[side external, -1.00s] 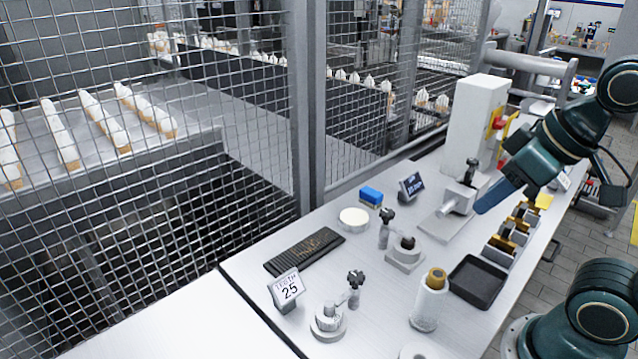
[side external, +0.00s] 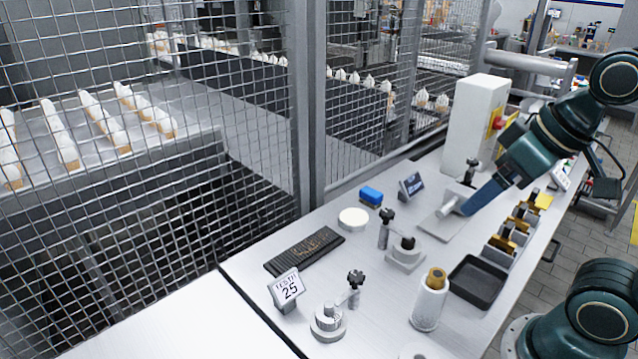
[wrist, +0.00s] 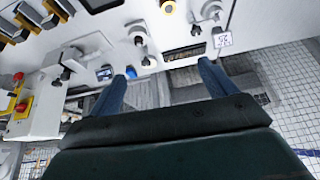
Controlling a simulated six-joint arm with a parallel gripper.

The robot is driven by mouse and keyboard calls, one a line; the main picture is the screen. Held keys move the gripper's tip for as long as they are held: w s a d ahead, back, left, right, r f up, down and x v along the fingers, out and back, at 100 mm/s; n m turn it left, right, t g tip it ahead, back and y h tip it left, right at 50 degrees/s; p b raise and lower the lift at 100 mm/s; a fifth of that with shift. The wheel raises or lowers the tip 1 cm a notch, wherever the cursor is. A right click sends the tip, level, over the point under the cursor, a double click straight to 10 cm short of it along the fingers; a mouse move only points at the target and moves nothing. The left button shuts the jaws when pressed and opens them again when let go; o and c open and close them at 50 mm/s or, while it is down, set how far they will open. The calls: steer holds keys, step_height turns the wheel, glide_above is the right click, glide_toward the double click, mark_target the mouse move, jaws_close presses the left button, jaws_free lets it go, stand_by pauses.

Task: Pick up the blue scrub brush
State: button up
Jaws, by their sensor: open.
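The blue scrub brush (side external: 371,195) lies on the white table near its back edge, beside a round white disc. It looks like a small blue block with a pale underside. In the wrist view the blue brush (wrist: 131,73) shows just beyond the left finger's tip. My gripper (side external: 466,211) is to the right of the brush in the side view, above the grey clamp fixture and apart from the brush. In the wrist view my gripper (wrist: 163,70) has its two blue fingers spread wide with nothing between them.
A small display (side external: 411,186) stands right of the brush, and a round white disc (side external: 353,219) lies in front of it. Black-knobbed fixtures (side external: 405,254) stand nearer. A mesh fence (side external: 250,110) runs behind the table. A black tray (side external: 478,282) sits at the right.

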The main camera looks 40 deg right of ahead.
steer(key=w+d+r+m+g, duration=0.25)
steer(key=w+m, duration=0.25)
steer(key=w, duration=0.6)
steer(key=m+g, duration=0.3)
steer(key=m, duration=1)
glide_above(371, 191)
step_height(371, 191, down, 16)
steer(key=shift+a+f, duration=0.1)
steer(key=shift+f, duration=0.05)
steer(key=shift+f, duration=4.35)
steer(key=shift+f, duration=0.1)
steer(key=shift+f, duration=2.5)
